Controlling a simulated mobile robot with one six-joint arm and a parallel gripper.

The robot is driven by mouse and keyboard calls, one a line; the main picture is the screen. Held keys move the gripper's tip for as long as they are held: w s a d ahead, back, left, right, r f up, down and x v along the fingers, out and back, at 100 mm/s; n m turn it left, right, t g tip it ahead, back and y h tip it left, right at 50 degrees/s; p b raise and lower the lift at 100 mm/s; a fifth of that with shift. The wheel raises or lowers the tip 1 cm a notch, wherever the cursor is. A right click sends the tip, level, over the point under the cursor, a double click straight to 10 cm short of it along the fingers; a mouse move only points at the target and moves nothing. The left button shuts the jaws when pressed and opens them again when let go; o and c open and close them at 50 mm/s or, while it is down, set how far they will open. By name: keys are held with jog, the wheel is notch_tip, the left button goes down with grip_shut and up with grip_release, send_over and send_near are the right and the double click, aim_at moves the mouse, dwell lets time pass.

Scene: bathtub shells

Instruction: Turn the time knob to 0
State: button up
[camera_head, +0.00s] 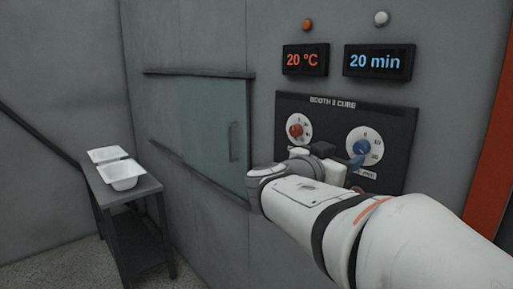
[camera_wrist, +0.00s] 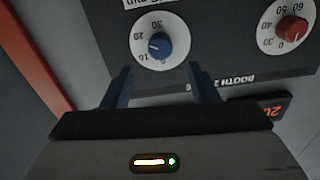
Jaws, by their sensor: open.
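The blue time knob (camera_head: 361,147) sits on a white dial at the right of the dark control panel. The display above it (camera_head: 378,61) reads 20 min. In the picture the fingertips are just below the knob's dial. I cannot tell their depth to the panel. In the head view my arm hides the panel's lower part and most of the gripper.
A red knob (camera_head: 295,130) is left of the blue one, under a display (camera_head: 305,59) reading 20 °C. A glass sliding door (camera_head: 215,130) is in the wall at left. White tubs (camera_head: 122,174) stand on a dark side table (camera_head: 140,190).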

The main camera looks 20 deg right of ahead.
aim_at(359, 148)
jog(key=p+x, duration=0.1)
jog(key=x, duration=0.5)
jog(key=shift+w+d, duration=0.15)
jog(key=shift+d, duration=0.25)
